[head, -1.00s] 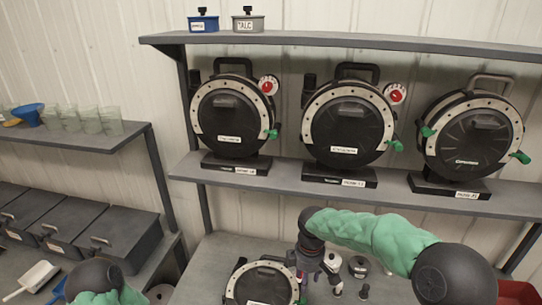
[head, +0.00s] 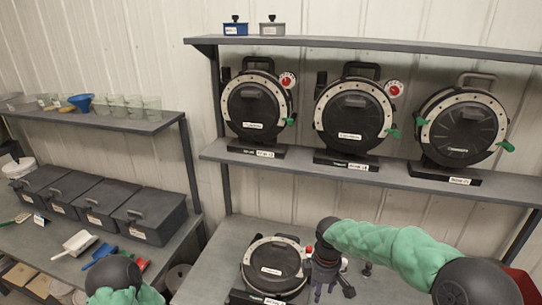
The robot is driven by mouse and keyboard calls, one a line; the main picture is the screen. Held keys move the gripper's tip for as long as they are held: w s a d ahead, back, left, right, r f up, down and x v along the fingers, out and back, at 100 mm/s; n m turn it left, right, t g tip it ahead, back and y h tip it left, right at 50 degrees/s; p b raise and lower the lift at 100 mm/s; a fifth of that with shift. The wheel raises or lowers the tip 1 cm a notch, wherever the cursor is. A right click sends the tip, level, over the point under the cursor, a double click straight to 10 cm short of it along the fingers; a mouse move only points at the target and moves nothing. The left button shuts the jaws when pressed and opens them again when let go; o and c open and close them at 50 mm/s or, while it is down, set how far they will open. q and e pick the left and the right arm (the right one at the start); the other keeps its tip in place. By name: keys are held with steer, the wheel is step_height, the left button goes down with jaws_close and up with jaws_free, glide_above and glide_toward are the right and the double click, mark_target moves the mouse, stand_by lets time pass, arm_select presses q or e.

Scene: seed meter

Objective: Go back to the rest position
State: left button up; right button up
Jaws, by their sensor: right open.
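My right arm comes in from the right in a green sleeve. My right gripper (head: 322,282) hangs open over the workbench, just right of a round black seed meter (head: 276,268) with a pale ring that lies on the bench. I see nothing held in it. It partly hides the meter's right edge and small items behind. My left arm shows only as a dark joint and green sleeve at the bottom left; its gripper is outside the view.
Three seed meters (head: 256,106), (head: 353,114), (head: 463,128) stand on the middle shelf (head: 390,180). Blue and grey tins (head: 236,29), (head: 271,28) sit on the top shelf. Dark lidded bins (head: 150,214), a white scoop (head: 76,243) and a blue scoop (head: 98,254) are at left. Bench space left of the lying meter is clear.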

steer(key=s+a+f+m+y, duration=0.1)
steer(key=s+f+m, duration=0.2)
steer(key=f, duration=0.6)
steer(key=s+a+f+m+y, duration=0.2)
steer(key=s+f+m, duration=0.15)
steer(key=f, duration=0.55)
steer(key=s+f+m, duration=0.5)
steer(key=s+f, duration=0.1)
steer(key=s, duration=0.3)
steer(key=s+f+m, duration=0.5)
steer(key=s, duration=0.3)
arm_select(q)
step_height(320, 180, down, 16)
steer(key=b, duration=1.5)
steer(key=shift+w+r, duration=0.2)
steer(key=shift+w, duration=0.2)
arm_select(e)
step_height(320, 180, down, 14)
steer(key=w+a+n, duration=0.1)
steer(key=shift+w+a+f+y, duration=0.15)
steer(key=shift+w+a+y, duration=0.15)
steer(key=shift+a+y, duration=0.1)
